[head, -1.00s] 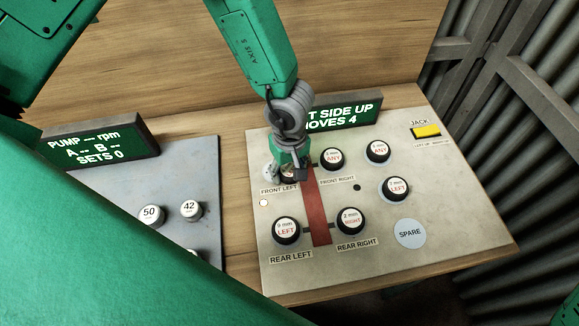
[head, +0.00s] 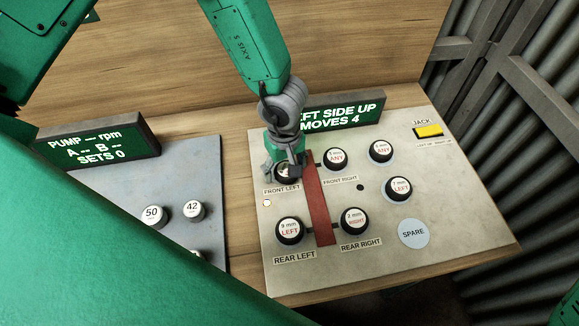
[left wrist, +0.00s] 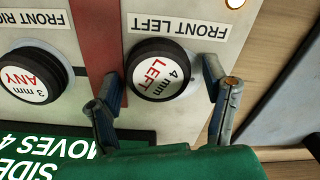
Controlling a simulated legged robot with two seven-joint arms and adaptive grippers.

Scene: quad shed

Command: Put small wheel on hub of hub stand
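Several black wheels with white labels sit on a pale board (head: 380,260). None is named as the small wheel, and I cannot tell which it is. The "4 mm LEFT" wheel (left wrist: 160,72) is at FRONT LEFT; in the head view my gripper mostly covers it. My left gripper (left wrist: 163,82) is open, its fingers on either side of this wheel with gaps showing. Other wheels are at FRONT RIGHT (head: 335,158), REAR LEFT (head: 289,230) and REAR RIGHT (head: 354,221). Two more wheels (head: 381,150) (head: 398,187) are at the right. My right gripper is not in view.
A red bar (head: 316,205) runs between the left and right wheels. A display (head: 340,112) reading LEFT SIDE UP, MOVES 4 stands behind. A yellow jack switch (head: 429,131) is at the far right. The SPARE disc (head: 413,234) is bare. A grey pump panel (head: 190,235) is at left.

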